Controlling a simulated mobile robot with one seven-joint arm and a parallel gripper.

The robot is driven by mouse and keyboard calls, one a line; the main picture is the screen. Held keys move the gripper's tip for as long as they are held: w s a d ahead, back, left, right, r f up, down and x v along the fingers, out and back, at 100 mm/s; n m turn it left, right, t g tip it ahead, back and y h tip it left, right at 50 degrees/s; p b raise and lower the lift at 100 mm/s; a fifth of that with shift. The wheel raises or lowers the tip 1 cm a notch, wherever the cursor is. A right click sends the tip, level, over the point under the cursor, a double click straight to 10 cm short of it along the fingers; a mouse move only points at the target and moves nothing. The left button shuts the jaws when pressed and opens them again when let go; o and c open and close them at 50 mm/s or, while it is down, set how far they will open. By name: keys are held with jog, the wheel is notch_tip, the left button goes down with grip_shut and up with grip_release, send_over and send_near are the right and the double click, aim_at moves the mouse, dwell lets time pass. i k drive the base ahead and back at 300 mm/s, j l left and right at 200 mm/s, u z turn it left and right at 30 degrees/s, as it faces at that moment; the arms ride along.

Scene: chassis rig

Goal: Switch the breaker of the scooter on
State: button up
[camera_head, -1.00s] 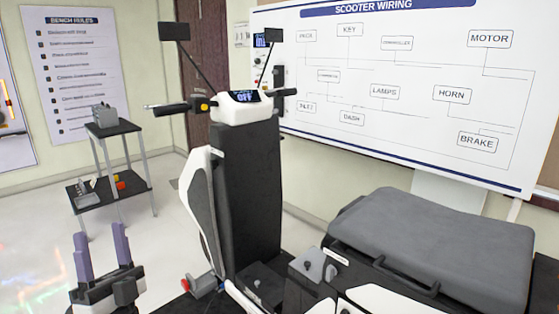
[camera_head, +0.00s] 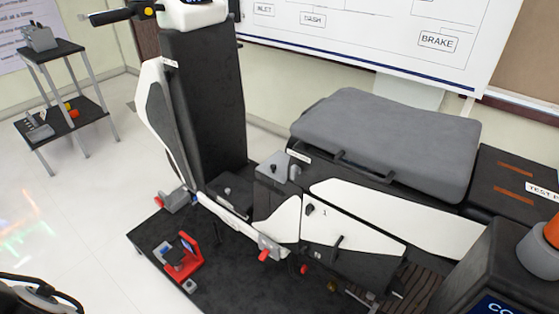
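The scooter (camera_head: 228,110) stands across the middle of the head view, with its white front cowl, dark leg shield and grey seat (camera_head: 385,140). Its display shows only partly at the top edge. A grey box with a small dark knob (camera_head: 278,172) sits in front of the seat. A white side panel (camera_head: 340,232) below the seat carries a dark knob (camera_head: 310,209) near a small "1" and a dark handle. I cannot tell which part is the breaker or how it is set.
A dark base plate (camera_head: 215,285) under the scooter holds a red bracket (camera_head: 185,258) and red-tipped clamps. A dark console (camera_head: 490,275) with an orange knob (camera_head: 545,240) stands at lower right. A two-tier stand (camera_head: 65,120) is at left. Pale floor between is clear.

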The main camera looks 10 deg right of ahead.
aim_at(263, 257)
jog(key=k+j+z, duration=0.15)
jog(key=j, duration=0.25)
jog(key=k+j+z, duration=0.2)
jog(key=j, duration=0.15)
jog(key=k+j+z, duration=0.15)
jog(key=i+z, duration=0.25)
jog(key=i, duration=0.55)
